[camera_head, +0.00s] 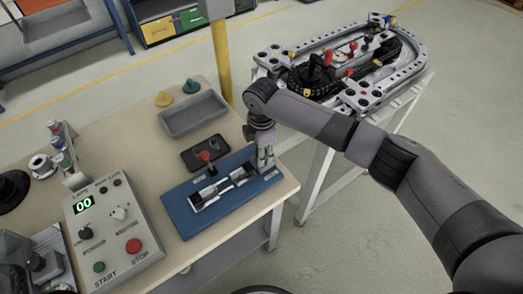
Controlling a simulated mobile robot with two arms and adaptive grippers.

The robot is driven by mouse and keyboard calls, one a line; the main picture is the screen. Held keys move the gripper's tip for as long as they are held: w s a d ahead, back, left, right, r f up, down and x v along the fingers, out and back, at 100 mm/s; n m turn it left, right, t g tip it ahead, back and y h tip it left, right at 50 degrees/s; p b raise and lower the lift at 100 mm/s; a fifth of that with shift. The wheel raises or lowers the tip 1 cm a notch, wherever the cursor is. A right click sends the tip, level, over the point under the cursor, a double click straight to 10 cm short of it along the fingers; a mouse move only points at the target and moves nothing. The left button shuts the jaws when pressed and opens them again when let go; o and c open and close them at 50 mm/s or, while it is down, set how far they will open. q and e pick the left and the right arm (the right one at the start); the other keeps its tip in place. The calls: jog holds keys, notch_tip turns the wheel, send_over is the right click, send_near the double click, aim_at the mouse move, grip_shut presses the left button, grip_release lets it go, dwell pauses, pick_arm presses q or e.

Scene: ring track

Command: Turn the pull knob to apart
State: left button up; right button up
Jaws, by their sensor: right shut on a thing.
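A blue board (187,216) lies on the near right part of the beige table. My right gripper (265,163) points down at the right end of the fixture, over the board. Its fingers are shut on a small part there, which I take to be the pull knob; the fingers hide most of it, so its turn position cannot be read. My left gripper does not show.
A control box (134,255) with a green display and buttons stands at the left. A grey tray (194,113) and a black flat item (190,158) lie behind the board. A ring track (411,62) stands on another table beyond my right arm.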

jog(key=n, duration=0.6)
jog(key=shift+r, duration=0.1)
jog(key=shift+n, duration=0.3)
dwell(0.3)
jog(key=o, duration=1.1)
jog(key=shift+o, duration=0.2)
notch_tip(320, 180, up, 12)
